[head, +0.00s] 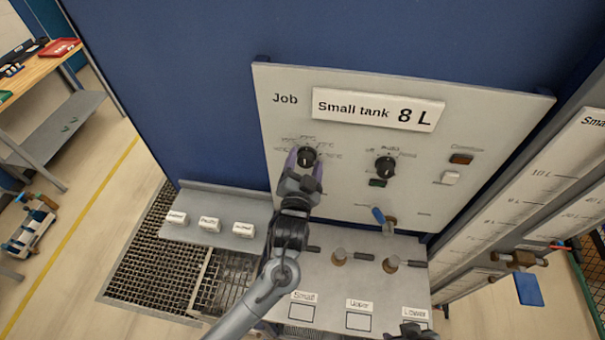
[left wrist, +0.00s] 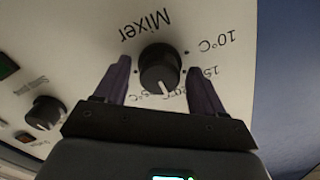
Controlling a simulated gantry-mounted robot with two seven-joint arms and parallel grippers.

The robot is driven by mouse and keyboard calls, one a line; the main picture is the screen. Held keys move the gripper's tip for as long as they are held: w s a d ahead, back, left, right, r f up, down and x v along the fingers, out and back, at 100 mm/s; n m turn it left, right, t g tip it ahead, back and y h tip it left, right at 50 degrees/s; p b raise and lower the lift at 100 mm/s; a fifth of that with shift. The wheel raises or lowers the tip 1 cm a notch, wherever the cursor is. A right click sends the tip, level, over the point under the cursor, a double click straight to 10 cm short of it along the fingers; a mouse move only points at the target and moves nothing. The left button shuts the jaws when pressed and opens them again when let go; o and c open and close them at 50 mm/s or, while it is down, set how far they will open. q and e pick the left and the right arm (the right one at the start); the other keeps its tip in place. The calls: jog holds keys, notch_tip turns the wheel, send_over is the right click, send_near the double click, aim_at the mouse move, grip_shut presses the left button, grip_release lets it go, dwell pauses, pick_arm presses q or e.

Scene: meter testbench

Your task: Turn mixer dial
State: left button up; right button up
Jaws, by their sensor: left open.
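The mixer dial (head: 307,155) is a round black knob with a white pointer line, on the left of the pale panel. It also shows in the left wrist view (left wrist: 159,68), under upside-down "Mixer" lettering, with temperature marks around it. There its pointer aims down, toward marks partly hidden by my gripper. My left gripper (head: 305,166) is open, with one purple finger on each side of the dial. In the left wrist view a small gap shows beside each finger, so I see no firm grip. A dark piece, likely my right gripper (head: 412,332), shows at the bottom edge, mostly cut off.
Right of the dial are another black knob (head: 385,167), a blue-handled valve (head: 383,219) and a white button (head: 450,178). A "Small tank 8 L" sign (head: 378,109) sits above. A shelf (head: 235,229) with labelled blocks juts out below left.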

pick_arm(q)
jog(key=s+a+b, duration=0.1)
jog(key=s+b, duration=0.1)
jog(key=s, duration=0.8)
jog(key=shift+s+a, duration=0.25)
jog(key=shift+a, duration=0.05)
jog(key=shift+f, duration=0.1)
jog(key=s+a+f+n+g+y+p, duration=0.2)
jog(key=s+a+f+g+p, duration=0.3)
jog(key=s+a+f, duration=0.55)
jog(key=s+a+f+n+g, duration=0.1)
jog(key=s+a+g, duration=0.3)
jog(key=s, duration=0.4)
jog(key=s+a+n+g+p, duration=0.1)
jog(key=s+a+n+g, duration=0.2)
jog(key=s+a+g, duration=0.2)
jog(key=s, duration=0.2)
jog(key=shift+s+a+f+y, duration=0.3)
jog(key=shift+s+a+f, duration=0.05)
jog(key=shift+s+a, duration=0.05)
dwell(0.6)
